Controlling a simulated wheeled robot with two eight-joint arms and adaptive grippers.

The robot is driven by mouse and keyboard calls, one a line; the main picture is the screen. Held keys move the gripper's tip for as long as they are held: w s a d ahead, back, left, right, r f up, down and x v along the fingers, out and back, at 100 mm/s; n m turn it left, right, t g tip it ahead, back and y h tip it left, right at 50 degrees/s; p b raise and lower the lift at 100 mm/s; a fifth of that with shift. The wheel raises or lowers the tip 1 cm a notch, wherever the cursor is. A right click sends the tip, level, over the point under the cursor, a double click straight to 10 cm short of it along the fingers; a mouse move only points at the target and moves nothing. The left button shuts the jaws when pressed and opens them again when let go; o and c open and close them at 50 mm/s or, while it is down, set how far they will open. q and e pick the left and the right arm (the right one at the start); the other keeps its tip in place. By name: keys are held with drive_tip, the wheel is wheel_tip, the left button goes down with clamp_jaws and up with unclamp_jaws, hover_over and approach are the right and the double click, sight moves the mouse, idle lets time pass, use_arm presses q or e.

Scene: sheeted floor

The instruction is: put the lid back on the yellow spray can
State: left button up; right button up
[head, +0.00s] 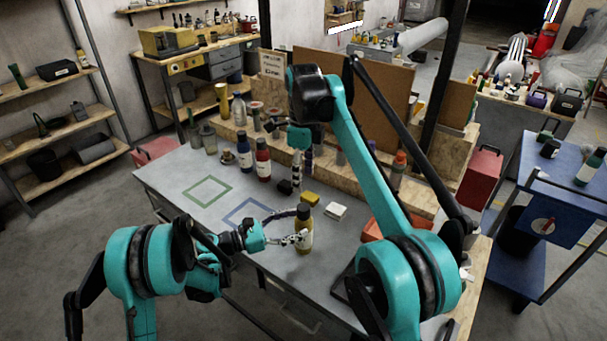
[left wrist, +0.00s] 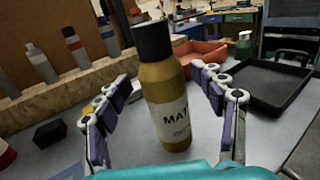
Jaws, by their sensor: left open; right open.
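The yellow spray can (head: 305,240) stands upright on the grey table (head: 165,182), near its front edge. It has a black top (head: 304,211) and a white label; both also show on the can in the left wrist view (left wrist: 170,88). My left gripper (head: 299,226) is open, with one finger on each side of the can. In the left wrist view, gaps show between the can and both fingers. My right gripper (head: 297,164) is open and points down over the table behind the can, with no held thing visible. No separate loose lid can be made out clearly.
A black block (head: 285,187), a yellow block (head: 310,198) and a white block (head: 336,211) lie near the can. Several bottles stand along the wooden ledge behind. A red tray (left wrist: 200,52) and a black tray (left wrist: 262,84) are to the right.

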use_arm(q)
drive_tip(key=v, duration=0.5)
drive_tip(key=shift+s+a, duration=0.1)
drive_tip(key=shift+a, duration=0.2)
